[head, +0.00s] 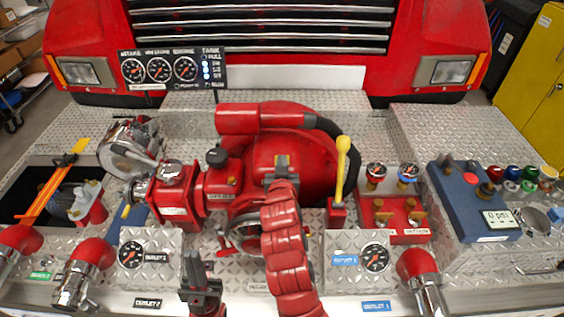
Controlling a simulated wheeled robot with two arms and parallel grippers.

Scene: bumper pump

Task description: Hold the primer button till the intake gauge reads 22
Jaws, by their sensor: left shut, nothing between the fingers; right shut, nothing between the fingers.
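The intake gauge (132,70) is the leftmost round dial on the black panel (158,47) at the upper left. Its needle and figures are too small to read surely. I cannot make out a label naming the primer button. My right gripper (281,165) is shut and empty, over the middle of the red pump (300,160); I cannot tell whether it touches. My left gripper (197,265) is shut and empty, low in the picture in front of the pump, apart from the gauges. My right forearm hides part of the pump's front.
A yellow-handled lever (342,165) stands right of the pump. A blue box (468,205) with a red knob and a display is further right. Outlet gauges (131,254) (375,257) and red-and-silver outlets (420,275) line the front edge. Open tread plate (455,130) lies at the right.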

